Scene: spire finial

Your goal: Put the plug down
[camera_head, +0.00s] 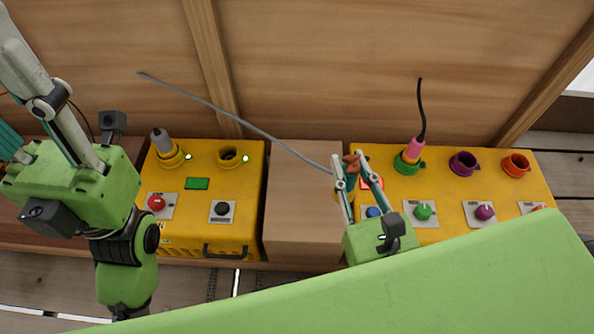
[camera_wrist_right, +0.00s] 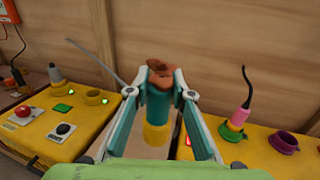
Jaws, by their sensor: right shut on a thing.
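My right gripper (camera_head: 350,168) is shut on the plug (camera_head: 352,160), over the left end of the right yellow box (camera_head: 445,232). The plug has a brown-orange top. In the right wrist view the plug (camera_wrist_right: 160,72) stands roughly upright between the fingertips (camera_wrist_right: 160,85), with a teal part and a yellow part below. I cannot tell whether it touches the box. A grey cable (camera_head: 235,117) runs from near the plug to the upper left. My left arm's green gripper body (camera_head: 75,185) is at the left; its fingertips are not clearly shown.
The right box has a green socket (camera_head: 408,163) holding a pink plug (camera_head: 414,148), plus purple (camera_head: 463,163) and orange (camera_head: 515,164) sockets. A left yellow box (camera_head: 185,215) holds a grey plug (camera_head: 160,142). A plain brown box (camera_head: 302,205) stands between. A wooden wall rises behind.

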